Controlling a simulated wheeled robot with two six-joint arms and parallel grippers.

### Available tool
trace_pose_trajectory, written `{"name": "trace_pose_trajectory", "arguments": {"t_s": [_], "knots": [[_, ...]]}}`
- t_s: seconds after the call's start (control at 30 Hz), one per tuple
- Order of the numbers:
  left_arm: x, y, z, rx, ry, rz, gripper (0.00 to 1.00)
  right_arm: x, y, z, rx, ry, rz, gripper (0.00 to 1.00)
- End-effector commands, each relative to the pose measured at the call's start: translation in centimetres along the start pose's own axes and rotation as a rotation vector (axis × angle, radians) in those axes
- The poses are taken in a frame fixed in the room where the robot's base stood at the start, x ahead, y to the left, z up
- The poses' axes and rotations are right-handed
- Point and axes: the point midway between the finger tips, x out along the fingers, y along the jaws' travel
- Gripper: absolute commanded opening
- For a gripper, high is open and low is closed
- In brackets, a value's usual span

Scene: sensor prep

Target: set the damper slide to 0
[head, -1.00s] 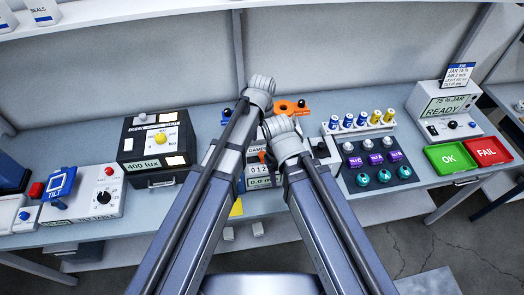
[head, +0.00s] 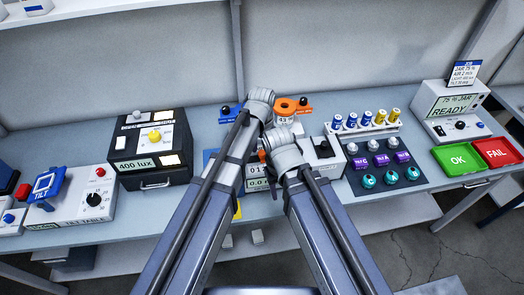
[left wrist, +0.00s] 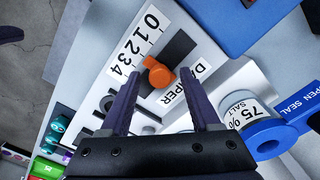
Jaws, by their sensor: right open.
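The damper panel (left wrist: 198,92) fills the middle of the left wrist view, with a scale from 0 to 4 (left wrist: 134,46) beside a dark slot (left wrist: 180,46). The orange slide knob (left wrist: 160,72) stands in the slot, at roughly 2 to 3. My left gripper (left wrist: 158,80) is open, one dark finger on each side of the knob; contact cannot be told.
The lux box (head: 150,150) is left; a vial rack (head: 365,131) and the OK pad (head: 458,158) are right.

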Motion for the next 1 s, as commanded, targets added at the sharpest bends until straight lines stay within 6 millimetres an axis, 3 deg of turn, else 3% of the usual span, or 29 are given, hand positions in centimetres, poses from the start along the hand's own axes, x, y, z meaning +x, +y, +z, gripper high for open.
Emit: {"name": "trace_pose_trajectory", "arguments": {"t_s": [0.07,0.53,1.0], "knots": [[-0.01,0.0,0.0,0.0,0.0,0.0,0.53,-0.01,0.0,0.0,0.0,0.0,0.0,0.5],[0.0,0.0,0.0,0.0,0.0,0.0,0.0,0.0,0.0,0.0,0.0,0.0,0.0,0.5],[0.0,0.0,0.0,0.0,0.0,0.0,0.0,0.0,0.0,0.0,0.0,0.0,0.0,0.5]]}}
